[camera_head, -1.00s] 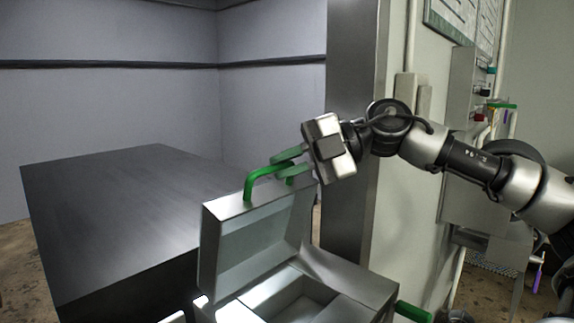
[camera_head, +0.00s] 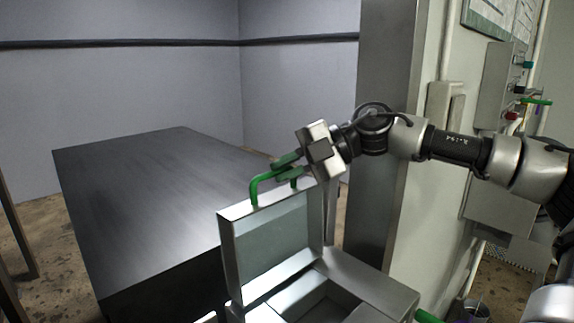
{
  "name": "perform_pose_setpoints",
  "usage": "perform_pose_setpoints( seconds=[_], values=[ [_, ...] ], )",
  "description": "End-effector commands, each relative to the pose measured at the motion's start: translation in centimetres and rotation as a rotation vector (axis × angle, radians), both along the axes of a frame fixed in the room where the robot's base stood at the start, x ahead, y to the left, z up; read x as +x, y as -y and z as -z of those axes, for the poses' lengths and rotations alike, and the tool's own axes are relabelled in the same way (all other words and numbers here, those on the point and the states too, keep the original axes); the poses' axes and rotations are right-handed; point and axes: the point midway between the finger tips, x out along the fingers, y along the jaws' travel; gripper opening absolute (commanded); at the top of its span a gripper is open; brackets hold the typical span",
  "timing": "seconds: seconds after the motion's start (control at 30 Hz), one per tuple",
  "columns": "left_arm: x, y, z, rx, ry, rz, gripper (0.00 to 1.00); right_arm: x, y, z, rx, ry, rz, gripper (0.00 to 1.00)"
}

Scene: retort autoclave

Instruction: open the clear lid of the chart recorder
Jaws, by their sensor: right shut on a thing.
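The chart recorder (camera_head: 372,283) is a grey metal box at the bottom centre, its inside showing. Its clear lid (camera_head: 275,252), a pane in a metal frame, stands raised and nearly upright at the box's left side. A green handle (camera_head: 256,186) is fixed on the lid's top edge. My right gripper (camera_head: 288,166) reaches in from the right and is shut on the green handle, hiding part of it. My left gripper is not in view.
A large dark metal table (camera_head: 150,205) stands behind and left of the recorder. A metal column (camera_head: 378,130) rises behind my right arm. Control boxes (camera_head: 497,85) with coloured knobs are on the right wall. Another green handle (camera_head: 428,316) shows at the lower right.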

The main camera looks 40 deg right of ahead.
Motion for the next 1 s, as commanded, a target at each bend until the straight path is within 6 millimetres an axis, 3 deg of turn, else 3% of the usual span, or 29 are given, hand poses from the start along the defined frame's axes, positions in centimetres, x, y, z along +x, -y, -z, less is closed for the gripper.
perform_pose_setpoints(
  seconds=[0.03, 0.3, 0.33, 0.4, 1.0],
  values=[
    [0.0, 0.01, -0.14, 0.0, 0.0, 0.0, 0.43, 0.18, 0.17, -1.11, 0.001, 0.027, 0.009, 0.0],
    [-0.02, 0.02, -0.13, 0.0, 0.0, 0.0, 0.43, 0.17, 0.17, -1.18, 0.002, 0.028, 0.01, 0.0],
    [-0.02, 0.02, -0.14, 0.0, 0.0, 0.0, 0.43, 0.17, 0.17, -1.18, 0.002, 0.028, 0.01, 0.16],
    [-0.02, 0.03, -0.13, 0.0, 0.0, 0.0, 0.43, 0.17, 0.18, -1.13, 0.002, 0.027, 0.01, 0.23],
    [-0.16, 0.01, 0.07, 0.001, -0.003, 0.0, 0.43, 0.03, 0.06, -0.45, 0.002, 0.013, 0.003, 0.23]
  ],
)
